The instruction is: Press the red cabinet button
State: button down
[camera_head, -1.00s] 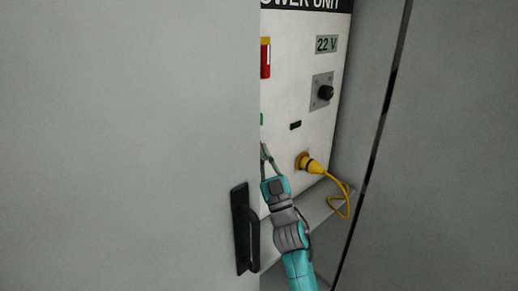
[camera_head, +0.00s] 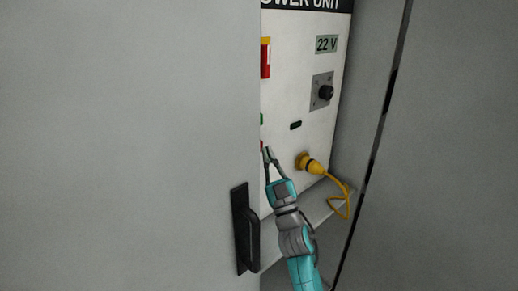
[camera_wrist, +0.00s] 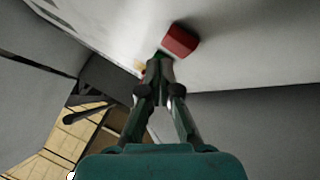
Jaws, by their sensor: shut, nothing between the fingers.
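A small red patch (camera_head: 262,146), likely the red button, shows on the white power unit panel (camera_head: 290,90) right at the cabinet door's edge. The door hides part of it. My gripper (camera_head: 268,151) is shut and empty, with its tips just right of and slightly below that patch; contact cannot be told. In the wrist view my gripper (camera_wrist: 160,58) points at the panel. A red block (camera_wrist: 180,40) stands beyond the tips there, and a small red spot shows left of them; which one is the button is unclear.
The grey door (camera_head: 130,140) with a black handle (camera_head: 244,228) covers the left side. A red and yellow switch (camera_head: 265,60), a green patch (camera_head: 262,119) and a black knob (camera_head: 325,92) sit above my gripper. A yellow plug (camera_head: 309,163) with its cable is close on the right.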

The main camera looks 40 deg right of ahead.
jog(key=s, duration=0.5)
jog(key=shift+d, duration=0.1)
dwell(0.4)
dwell(0.8)
